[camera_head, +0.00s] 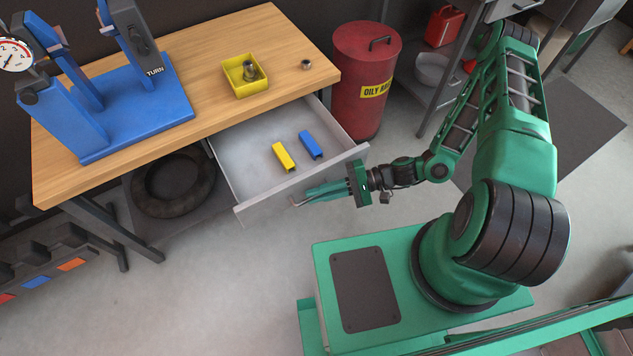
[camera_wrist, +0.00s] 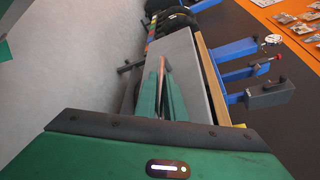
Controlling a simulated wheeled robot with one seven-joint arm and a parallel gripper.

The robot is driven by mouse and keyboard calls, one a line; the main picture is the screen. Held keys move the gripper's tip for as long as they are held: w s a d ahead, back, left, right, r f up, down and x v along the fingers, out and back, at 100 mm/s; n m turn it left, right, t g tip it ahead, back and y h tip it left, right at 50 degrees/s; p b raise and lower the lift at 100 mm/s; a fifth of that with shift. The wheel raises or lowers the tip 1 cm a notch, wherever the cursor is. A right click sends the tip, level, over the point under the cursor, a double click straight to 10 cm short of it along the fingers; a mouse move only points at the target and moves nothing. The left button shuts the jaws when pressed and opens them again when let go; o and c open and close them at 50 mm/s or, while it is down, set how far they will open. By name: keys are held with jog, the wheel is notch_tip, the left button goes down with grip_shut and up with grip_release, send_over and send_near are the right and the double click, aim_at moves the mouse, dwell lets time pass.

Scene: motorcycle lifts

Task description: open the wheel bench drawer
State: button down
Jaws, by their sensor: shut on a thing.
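The wheel bench drawer (camera_head: 236,165) is pulled out from under the wooden wheel bench (camera_head: 185,70), and its grey inside shows. A yellow block (camera_head: 283,157) and a blue block (camera_head: 310,145) lie in it. My gripper (camera_head: 298,202) is at the outer side of the drawer's front panel, shut on the drawer handle, which the green fingers mostly hide. In the wrist view the fingers (camera_wrist: 165,95) close on a thin bar beside the grey drawer front (camera_wrist: 188,70).
A blue stand with a dial, a yellow bin (camera_head: 246,76) and a small nut (camera_head: 306,64) are on the bench top. A red oily-rag can (camera_head: 364,80) stands close right of the drawer. A tyre (camera_head: 173,184) lies under the bench. The floor in front is clear.

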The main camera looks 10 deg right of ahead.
jog(key=shift+s+a, duration=0.15)
jog(key=shift+s, duration=0.45)
jog(key=c, duration=2.1)
grip_release()
jog(key=v, duration=1)
jog(key=shift+w+d, duration=0.15)
jog(key=shift+d, duration=0.25)
